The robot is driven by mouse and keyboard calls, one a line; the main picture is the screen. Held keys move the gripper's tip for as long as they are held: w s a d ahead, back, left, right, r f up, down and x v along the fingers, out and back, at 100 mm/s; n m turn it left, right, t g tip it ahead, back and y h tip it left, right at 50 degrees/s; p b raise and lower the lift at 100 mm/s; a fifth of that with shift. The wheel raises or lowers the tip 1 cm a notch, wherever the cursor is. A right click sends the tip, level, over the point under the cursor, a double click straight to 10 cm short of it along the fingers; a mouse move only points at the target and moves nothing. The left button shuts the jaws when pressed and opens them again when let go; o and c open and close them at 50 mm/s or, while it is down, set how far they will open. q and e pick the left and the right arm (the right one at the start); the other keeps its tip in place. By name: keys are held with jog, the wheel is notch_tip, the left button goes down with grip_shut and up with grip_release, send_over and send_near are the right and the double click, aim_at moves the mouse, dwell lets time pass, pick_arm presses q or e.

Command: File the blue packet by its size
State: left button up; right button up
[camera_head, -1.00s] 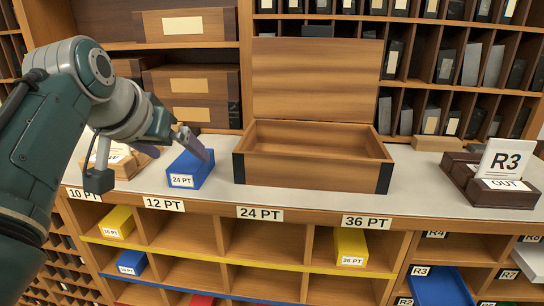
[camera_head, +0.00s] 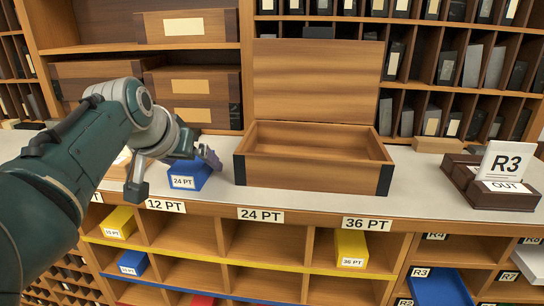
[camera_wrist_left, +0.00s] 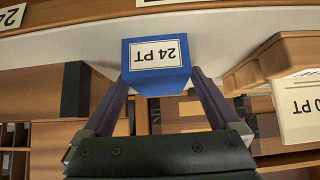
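The blue packet (camera_head: 190,176), with a white 24 PT label, rests on the light counter left of the wooden box. My left gripper (camera_head: 196,153) is at the packet from above and behind. In the left wrist view, the packet (camera_wrist_left: 155,88) shows upside down, with a finger at each side of its near edge. The fingers look open around it; firm contact cannot be made out. Size labels 12 PT (camera_head: 165,205), 24 PT (camera_head: 261,215) and 36 PT (camera_head: 367,224) mark the counter's front edge above the compartments. My right gripper is not in view.
The open wooden box (camera_head: 310,172) stands just right of the packet. Below, yellow packets (camera_head: 120,222) (camera_head: 351,247) and another blue packet (camera_head: 132,262) sit in compartments. The compartment under 24 PT (camera_head: 265,240) looks empty.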

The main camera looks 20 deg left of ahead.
pick_arm(q)
grip_shut()
dwell(0.6)
jog(key=shift+r, duration=0.1)
